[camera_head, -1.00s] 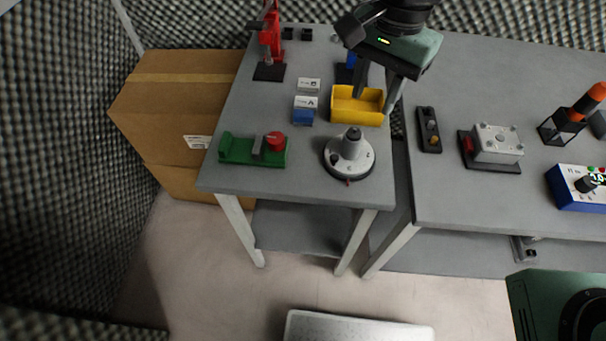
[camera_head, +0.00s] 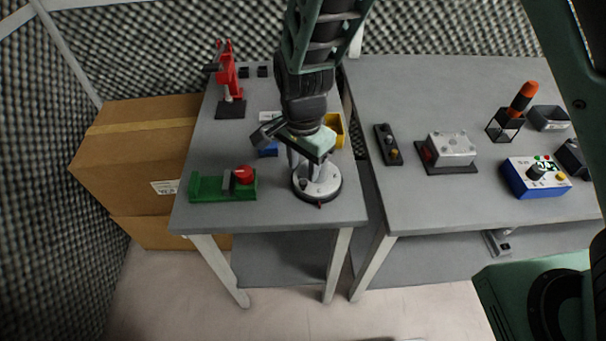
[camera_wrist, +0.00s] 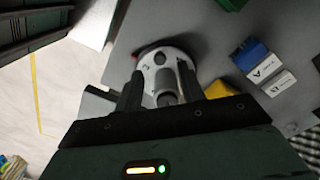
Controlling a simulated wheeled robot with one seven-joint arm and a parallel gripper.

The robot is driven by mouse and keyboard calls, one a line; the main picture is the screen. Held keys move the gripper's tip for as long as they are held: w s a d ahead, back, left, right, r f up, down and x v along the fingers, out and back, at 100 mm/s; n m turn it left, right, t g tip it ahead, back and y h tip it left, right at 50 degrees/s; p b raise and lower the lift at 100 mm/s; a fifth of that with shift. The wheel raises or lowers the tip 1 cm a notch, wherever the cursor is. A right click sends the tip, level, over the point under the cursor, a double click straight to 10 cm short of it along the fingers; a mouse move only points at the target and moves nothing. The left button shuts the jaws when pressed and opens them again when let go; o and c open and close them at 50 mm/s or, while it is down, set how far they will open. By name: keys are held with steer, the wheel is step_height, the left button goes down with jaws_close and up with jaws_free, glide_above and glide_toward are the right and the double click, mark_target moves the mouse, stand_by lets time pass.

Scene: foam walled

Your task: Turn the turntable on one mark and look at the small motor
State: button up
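The turntable (camera_head: 318,187), a pale round disc on a dark base with a small red mark at its front edge, stands near the front right corner of the left table. It also shows in the wrist view (camera_wrist: 153,58). A grey upright cylinder, which looks like the small motor (camera_wrist: 166,87), stands on the disc. My gripper (camera_head: 305,165) is just above the turntable. In the wrist view its fingers (camera_wrist: 160,92) stand apart on either side of the motor, and it looks open. In the head view my gripper hides most of the motor; contact cannot be told.
A green fixture with a red knob (camera_head: 243,175) sits left of the turntable. Behind are a yellow bin (camera_head: 336,127), a blue box (camera_head: 268,150) and a red press (camera_head: 228,75). A dark switch strip (camera_head: 388,146) lies on the right table. A cardboard box (camera_head: 135,150) stands left.

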mark_target(304, 182)
steer(key=shift+f, duration=2.15)
jaws_close()
